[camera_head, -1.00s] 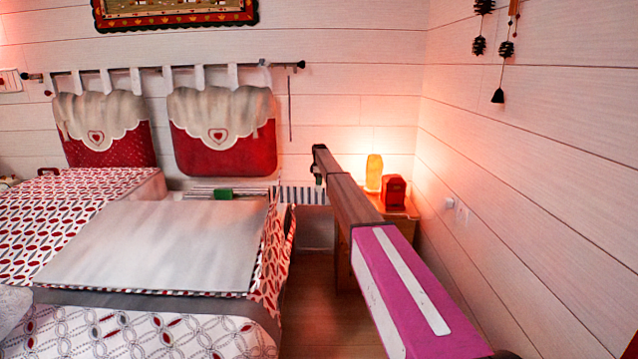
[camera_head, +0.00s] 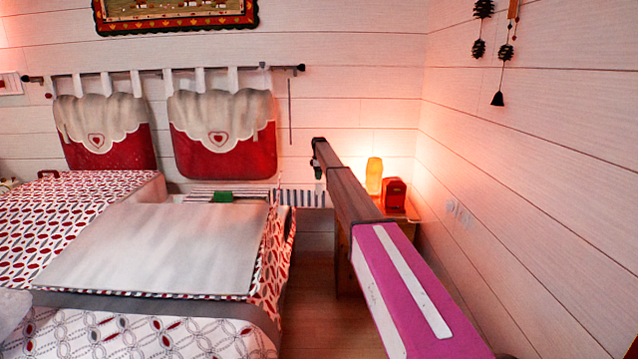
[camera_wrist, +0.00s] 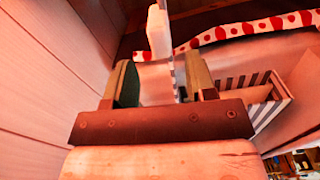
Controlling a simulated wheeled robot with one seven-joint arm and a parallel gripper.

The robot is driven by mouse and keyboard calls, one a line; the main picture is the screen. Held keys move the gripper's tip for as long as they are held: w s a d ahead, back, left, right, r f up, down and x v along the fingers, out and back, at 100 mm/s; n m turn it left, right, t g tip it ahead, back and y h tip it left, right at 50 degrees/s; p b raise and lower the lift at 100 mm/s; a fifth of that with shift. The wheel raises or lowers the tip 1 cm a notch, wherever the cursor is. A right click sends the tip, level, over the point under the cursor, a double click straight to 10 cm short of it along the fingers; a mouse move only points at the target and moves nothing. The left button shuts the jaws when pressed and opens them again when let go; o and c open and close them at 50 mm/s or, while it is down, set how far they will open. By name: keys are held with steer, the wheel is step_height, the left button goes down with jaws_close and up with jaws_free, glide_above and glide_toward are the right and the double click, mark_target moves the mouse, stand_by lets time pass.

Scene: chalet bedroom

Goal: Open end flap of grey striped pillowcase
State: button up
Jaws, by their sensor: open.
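The grey striped pillowcase (camera_head: 300,198) shows as a narrow dark-and-white striped strip at the head end of the bed in the head view, partly behind my arm. In the wrist view a striped piece (camera_wrist: 240,82) lies to the right of my fingers, at the edge of a pale, box-like shape. I cannot make out the end flap. My gripper (camera_wrist: 161,78) is open, with its two fingers apart and nothing clearly held. A white upright piece (camera_wrist: 158,32) shows beyond the fingertips. In the head view my gripper is small and partly hidden at the arm's far end.
The bed with a pale grey sheet-like panel (camera_head: 150,250) fills the left. A small green object (camera_head: 223,196) lies near its head. A nightstand (camera_head: 405,212) with an orange lamp (camera_head: 374,175) and red box (camera_head: 394,193) stands in the corner, close to my arm. White plank walls (camera_head: 530,160) bound the right.

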step_height(320, 180, up, 6)
steer(key=shift+f, duration=0.2)
steer(key=shift+s+d+f, duration=0.1)
steer(key=shift+f, duration=0.15)
steer(key=c, duration=0.9)
steer(key=s+d+f+t+h, duration=0.1)
steer(key=d+f+h, duration=0.1)
steer(key=s+d+f+t+h, duration=0.1)
steer(key=d+f+h, duration=0.1)
steer(key=s+d+f+t+h, duration=0.1)
steer(key=d+f, duration=0.1)
steer(key=shift+s+f+h, duration=0.1)
steer(key=shift+s+h, duration=0.25)
steer(key=shift+h, duration=0.05)
jaws_close()
steer(key=n+t+y, duration=0.3)
steer(key=n+t, duration=1.2)
steer(key=n, duration=0.3)
glide_toward(319, 187)
steer(key=w, duration=0.5)
steer(key=w+d, duration=0.1)
steer(key=w, duration=0.1)
steer(key=shift+w, duration=0.3)
